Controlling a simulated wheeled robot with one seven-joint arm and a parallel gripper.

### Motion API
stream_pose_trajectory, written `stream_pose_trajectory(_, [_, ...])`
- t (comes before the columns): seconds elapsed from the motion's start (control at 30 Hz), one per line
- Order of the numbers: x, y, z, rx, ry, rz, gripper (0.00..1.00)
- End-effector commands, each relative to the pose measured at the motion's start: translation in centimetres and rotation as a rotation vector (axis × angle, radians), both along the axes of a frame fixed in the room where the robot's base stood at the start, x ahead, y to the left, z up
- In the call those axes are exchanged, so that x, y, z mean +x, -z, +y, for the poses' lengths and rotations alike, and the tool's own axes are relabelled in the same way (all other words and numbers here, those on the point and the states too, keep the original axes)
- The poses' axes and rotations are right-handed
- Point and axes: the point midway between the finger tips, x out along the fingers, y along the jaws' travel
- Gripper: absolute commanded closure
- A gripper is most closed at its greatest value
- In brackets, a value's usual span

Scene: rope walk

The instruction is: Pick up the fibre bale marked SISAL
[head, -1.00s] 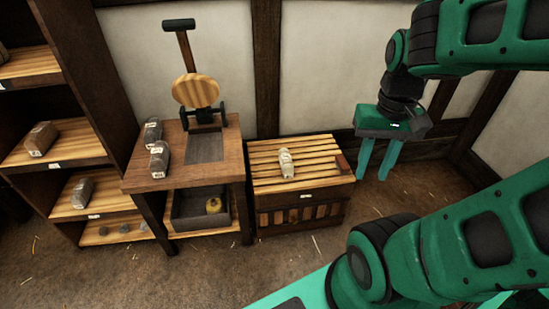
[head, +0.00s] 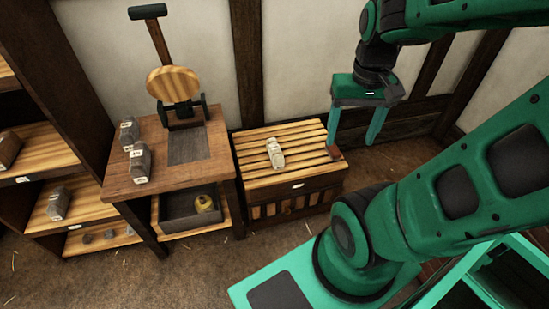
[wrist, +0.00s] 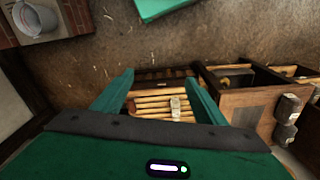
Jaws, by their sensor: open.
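Several fibre bales with small labels are in the head view; I cannot read which one says SISAL. A pale bale (head: 275,153) lies on a slatted crate top (head: 302,150); it also shows in the wrist view (wrist: 175,106). Two grey-brown bales, a rear one (head: 130,133) and a front one (head: 140,162), lie on the workbench. A brown bale (head: 9,149) and a grey bale (head: 59,203) lie on the left shelves. My gripper (head: 352,141) is open and empty, pointing down near the crate's right end, apart from every bale.
The workbench (head: 205,150) carries a wooden-disc device (head: 173,84) and has a grey bin (head: 177,219) holding a yellowish object (head: 204,204) below. A small red block (head: 333,153) sits at the crate's right edge. A bucket (wrist: 35,18) shows in the wrist view. Bare floor lies in front.

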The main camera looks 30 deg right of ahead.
Motion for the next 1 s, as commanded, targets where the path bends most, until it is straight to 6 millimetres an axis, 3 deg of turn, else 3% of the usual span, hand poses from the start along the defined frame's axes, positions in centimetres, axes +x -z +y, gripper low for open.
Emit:
stream_pose_trajectory(0.27, [10.9,4.2,-3.2,-0.092,-0.101,-0.121,0.34])
stream_pose_trajectory(0.6, [23.6,11.4,-5.4,-0.178,-0.214,-0.308,0.34])
stream_pose_trajectory(0.8, [29.8,16.6,-5.8,-0.214,-0.265,-0.423,0.34])
stream_pose_trajectory(1.0, [34.6,22.2,-5.7,-0.245,-0.3,-0.542,0.34])
